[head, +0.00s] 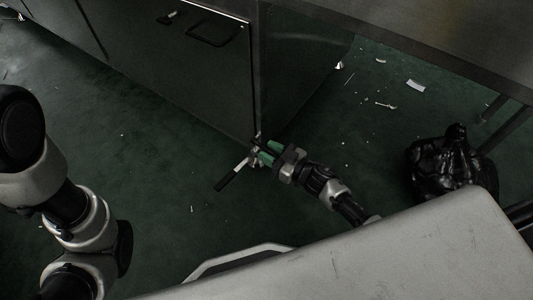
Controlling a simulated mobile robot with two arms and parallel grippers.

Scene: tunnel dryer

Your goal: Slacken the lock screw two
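A lever with a black grip (227,179) and a pale metal shank sits low at the bottom corner of the steel cabinet. It joins a small metal fitting (256,160), which may be the lock screw; no number shows on it. My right gripper (266,152), with green fingers, is right at this fitting, pointing left. Its fingertips partly cover the fitting, and I cannot tell whether they touch or grip it. My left arm shows at the left edge, but its gripper is out of view.
The steel cabinet (190,70) with a dark handle rises behind the fitting. A black bag (450,165) lies on the green floor at right. Scraps (415,86) litter the floor. A metal table top (430,35) overhangs at upper right. Open floor lies left of the lever.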

